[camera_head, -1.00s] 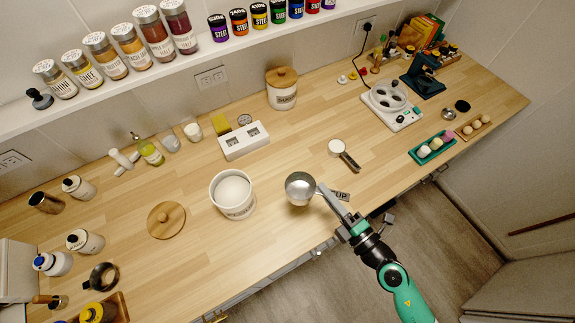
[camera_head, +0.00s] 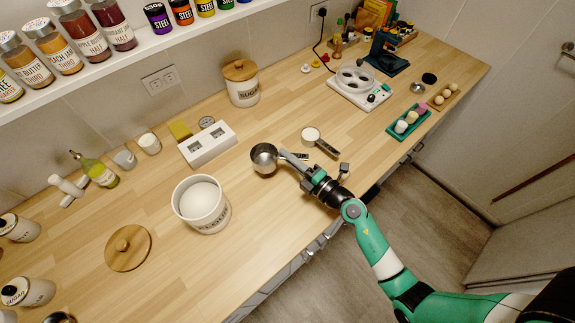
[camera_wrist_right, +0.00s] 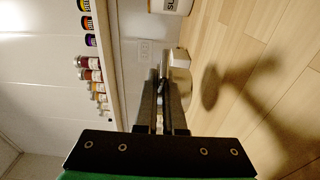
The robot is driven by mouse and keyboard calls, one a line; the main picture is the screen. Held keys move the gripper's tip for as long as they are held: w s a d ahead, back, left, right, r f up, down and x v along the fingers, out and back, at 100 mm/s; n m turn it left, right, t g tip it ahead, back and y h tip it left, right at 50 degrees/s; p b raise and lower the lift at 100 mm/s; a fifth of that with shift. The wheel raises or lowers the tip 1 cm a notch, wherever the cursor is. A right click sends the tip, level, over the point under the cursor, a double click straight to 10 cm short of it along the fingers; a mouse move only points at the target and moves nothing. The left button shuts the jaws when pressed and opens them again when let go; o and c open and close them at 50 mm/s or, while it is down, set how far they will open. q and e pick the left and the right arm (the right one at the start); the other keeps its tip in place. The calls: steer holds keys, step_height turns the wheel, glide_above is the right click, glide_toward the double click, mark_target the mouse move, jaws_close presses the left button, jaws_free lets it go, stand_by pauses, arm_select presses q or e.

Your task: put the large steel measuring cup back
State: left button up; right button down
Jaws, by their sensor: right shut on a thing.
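The large steel measuring cup (camera_head: 264,158) is a round metal bowl with a handle. My right gripper (camera_head: 303,166) is shut on its handle and holds it over the counter, right of the white flour canister (camera_head: 211,213). In the right wrist view the cup (camera_wrist_right: 179,70) sits beyond my fingertips (camera_wrist_right: 163,88), with a shadow on the wood, apart from it. A smaller white-filled cup with a dark handle (camera_head: 328,149) lies behind it. My left gripper is not in view.
A wooden lid (camera_head: 128,248) lies left of the flour canister, which is open and filled with white. A white block (camera_head: 208,145) and a lidded canister (camera_head: 242,91) stand behind. A scale (camera_head: 360,87) and green tray (camera_head: 408,122) are right. Front-centre counter is clear.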

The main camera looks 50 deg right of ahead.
steer(key=f+b, duration=0.1)
steer(key=f, duration=0.1)
steer(key=f+b, duration=0.1)
steer(key=shift+w+d+f+b, duration=0.15)
steer(key=shift+w+f+b, duration=0.1)
steer(key=shift+f+b, duration=0.1)
steer(key=shift+f, duration=0.2)
steer(key=shift+r, duration=0.2)
steer(key=shift+f, duration=0.2)
steer(key=c, duration=1)
jaws_free()
